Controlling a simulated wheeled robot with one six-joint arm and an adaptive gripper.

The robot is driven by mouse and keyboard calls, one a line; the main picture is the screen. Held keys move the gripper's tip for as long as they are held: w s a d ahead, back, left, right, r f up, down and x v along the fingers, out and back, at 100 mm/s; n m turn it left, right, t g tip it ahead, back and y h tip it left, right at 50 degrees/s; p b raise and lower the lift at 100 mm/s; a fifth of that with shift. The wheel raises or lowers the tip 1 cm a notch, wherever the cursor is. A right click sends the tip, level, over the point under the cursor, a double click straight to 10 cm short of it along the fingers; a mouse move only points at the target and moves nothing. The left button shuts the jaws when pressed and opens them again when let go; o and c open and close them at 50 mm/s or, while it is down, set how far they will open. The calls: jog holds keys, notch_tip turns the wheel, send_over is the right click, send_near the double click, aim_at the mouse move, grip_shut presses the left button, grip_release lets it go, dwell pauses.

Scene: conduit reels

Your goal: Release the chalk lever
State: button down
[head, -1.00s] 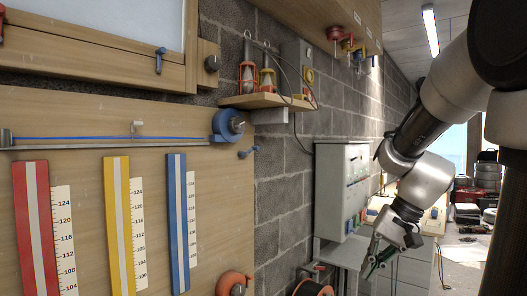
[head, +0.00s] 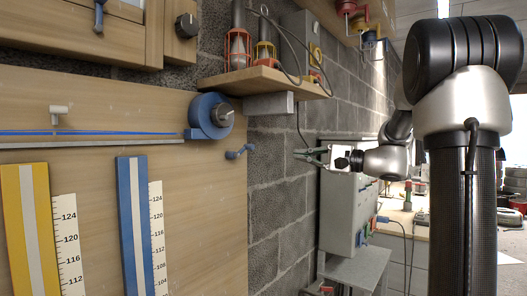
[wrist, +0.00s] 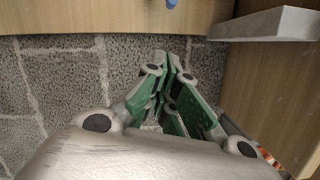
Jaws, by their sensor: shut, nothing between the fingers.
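A small chalk-white lever (head: 60,113) sticks out from the wooden board at the left of the head view, just above the blue line and metal rail. It appears as a short stem with a rounded crosspiece. I do not see it in the wrist view. My gripper (head: 308,155) is far to the right of it, in front of the grey block wall and pointing left. In the wrist view my gripper (wrist: 167,64) has its green-padded fingers together at the tips, with nothing between them.
A blue reel (head: 209,116) and a blue lever (head: 240,152) sit at the board's right edge. A wooden shelf (head: 262,82) with caged lamps juts out above. A grey cabinet (head: 342,212) stands below my gripper. Blue (head: 133,225) and yellow (head: 27,230) strips stand beside scales.

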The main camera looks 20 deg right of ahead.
jog(key=w+a+r, duration=0.1)
jog(key=w+a, duration=0.3)
jog(key=a, duration=0.6)
jog(key=shift+a+r, duration=0.3)
jog(key=shift+a, duration=0.05)
jog(key=shift+r, duration=0.1)
jog(key=shift+r+n, duration=0.15)
jog(key=shift+n, duration=0.25)
